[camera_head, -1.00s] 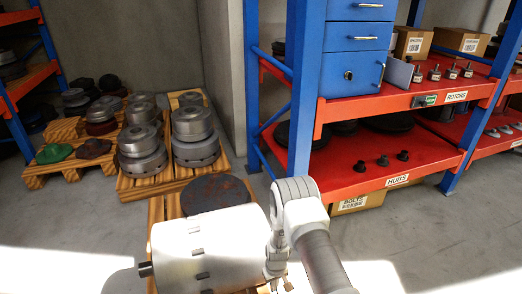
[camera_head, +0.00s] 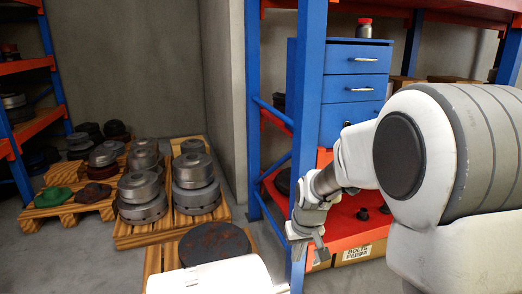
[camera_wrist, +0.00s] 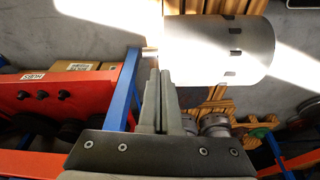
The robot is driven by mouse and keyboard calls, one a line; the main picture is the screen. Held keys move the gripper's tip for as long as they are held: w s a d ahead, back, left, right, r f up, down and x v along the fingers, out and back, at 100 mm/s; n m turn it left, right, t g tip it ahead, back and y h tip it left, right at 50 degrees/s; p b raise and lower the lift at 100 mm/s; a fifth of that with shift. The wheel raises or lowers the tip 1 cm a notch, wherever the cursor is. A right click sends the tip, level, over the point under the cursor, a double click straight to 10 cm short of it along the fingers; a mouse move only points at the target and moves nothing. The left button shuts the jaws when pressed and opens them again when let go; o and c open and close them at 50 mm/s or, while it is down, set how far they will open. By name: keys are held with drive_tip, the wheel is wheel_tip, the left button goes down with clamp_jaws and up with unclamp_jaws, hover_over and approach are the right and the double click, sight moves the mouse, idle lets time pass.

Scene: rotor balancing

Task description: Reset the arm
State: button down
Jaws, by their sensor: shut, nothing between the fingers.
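My gripper (camera_head: 318,246) hangs in front of the blue rack post in the head view, with my arm folded up large on the right. In the wrist view my gripper's two fingers (camera_wrist: 158,75) lie close together, shut, with nothing between them. A white cylindrical motor-like body (camera_head: 225,275) is at the bottom of the head view, partly cut off by the frame. In the wrist view the same white cylinder (camera_wrist: 205,50) shows beyond the fingertips, with its shaft toward them.
A blue and red rack (camera_head: 312,110) stands behind my arm, holding blue drawers (camera_head: 355,88) and small dark hubs (camera_head: 362,213). Wooden pallets (camera_head: 130,235) with stacked metal rotors (camera_head: 195,180) stand at the left. A dark disc (camera_head: 213,243) lies behind the white cylinder. Some floor at far left is clear.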

drive_tip(key=s+d+r+m+t, duration=0.1)
drive_tip(key=s+d+r, duration=0.1)
drive_tip(key=s+r, duration=0.45)
drive_tip(key=s+d+r+t, duration=0.1)
drive_tip(key=s+r, duration=0.2)
drive_tip(key=s, duration=0.7)
drive_tip(key=s+d+r+m+t, duration=0.1)
drive_tip(key=s+d+r, duration=0.1)
drive_tip(key=s+r, duration=0.45)
wheel_tip(320, 180, up, 23)
drive_tip(key=s+p, duration=0.1)
drive_tip(key=p, duration=2.3)
drive_tip(key=shift+s+h, duration=0.15)
drive_tip(key=shift+h, duration=0.15)
drive_tip(key=shift+a, duration=0.15)
